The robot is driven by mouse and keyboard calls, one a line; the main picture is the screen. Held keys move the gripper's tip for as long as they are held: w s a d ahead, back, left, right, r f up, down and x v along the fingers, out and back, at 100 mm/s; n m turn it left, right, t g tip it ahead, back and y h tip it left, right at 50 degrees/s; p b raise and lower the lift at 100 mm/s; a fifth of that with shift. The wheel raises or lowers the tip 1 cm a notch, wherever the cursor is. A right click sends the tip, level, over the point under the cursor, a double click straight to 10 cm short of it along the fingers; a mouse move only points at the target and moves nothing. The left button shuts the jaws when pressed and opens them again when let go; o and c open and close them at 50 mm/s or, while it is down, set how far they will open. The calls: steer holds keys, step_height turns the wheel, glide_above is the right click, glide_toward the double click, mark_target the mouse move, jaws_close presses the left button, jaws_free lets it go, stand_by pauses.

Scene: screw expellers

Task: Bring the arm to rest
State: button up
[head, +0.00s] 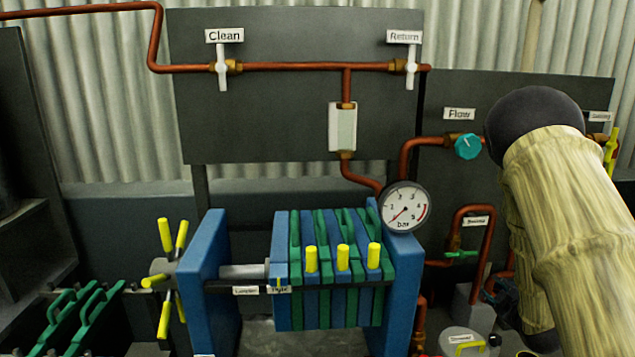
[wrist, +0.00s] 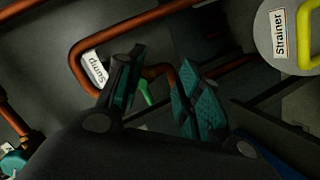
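My arm (head: 560,200), pale and wood-textured with a dark rounded joint at its top, stands at the right of the head view. It covers part of the right panel. In the wrist view my gripper (wrist: 162,82) has two dark fingers with teal pads, spread apart with nothing between the pads. Behind the gap is a small green valve handle (wrist: 146,92) beside the "Sump" label (wrist: 96,68). I cannot tell how far the handle is from the fingers.
A blue and green filter press (head: 340,265) with yellow handles stands at the centre. A pressure gauge (head: 405,207) and copper pipes (head: 290,66) are at the panels. In the wrist view, the strainer lid (wrist: 285,50) with a yellow handle lies upper right.

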steer(key=s+a+f+m+g+p, duration=0.2)
steer(key=s+a+f+m+g, duration=0.15)
steer(key=s+a+f, duration=0.55)
steer(key=s+a+f+m+g+p, duration=0.15)
steer(key=s+a+f+g, duration=0.3)
steer(key=s+f, duration=0.85)
steer(key=s+a+f+m+g, duration=0.1)
steer(key=s+a, duration=0.3)
steer(key=s, duration=0.5)
steer(key=s+a+f+m+g+y+p, duration=0.1)
steer(key=s+a+f+m+g, duration=0.1)
steer(key=s+a, duration=0.3)
steer(key=s+a+f+m+g+p, duration=0.1)
steer(key=s+a+g, duration=0.2)
steer(key=s, duration=1)
steer(key=shift+s+a+f+m+y, duration=0.2)
steer(key=shift+s+a+m+y, duration=0.15)
steer(key=shift+a, duration=0.35)
steer(key=shift+w, duration=0.1)
